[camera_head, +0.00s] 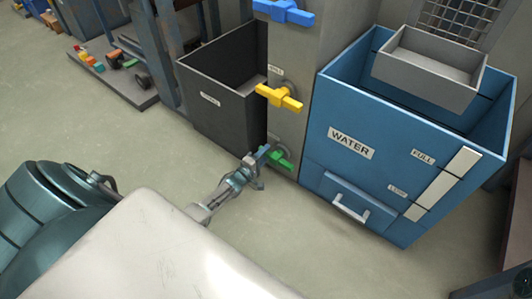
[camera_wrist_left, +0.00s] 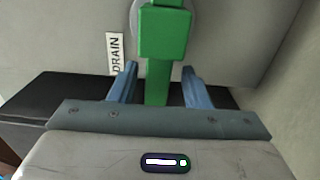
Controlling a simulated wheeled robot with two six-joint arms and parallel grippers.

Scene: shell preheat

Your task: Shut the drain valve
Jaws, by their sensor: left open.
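The drain valve has a green handle (camera_head: 279,159), low on the grey panel, below a yellow valve. In the left wrist view the green handle (camera_wrist_left: 165,35) runs down between my fingers, beside a "DRAIN" label (camera_wrist_left: 115,53). My left gripper (camera_head: 259,168) is at the handle in the head view. In the left wrist view its two blue fingers (camera_wrist_left: 157,85) are open, one on each side of the handle's lower end, with gaps visible. The far side of the handle is hidden. My right gripper is in neither view.
A yellow valve (camera_head: 280,97) and a blue valve (camera_head: 284,12) sit above on the same panel. A blue "WATER" tank (camera_head: 400,130) stands to the right and a dark bin (camera_head: 225,115) to the left. The floor in front is clear.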

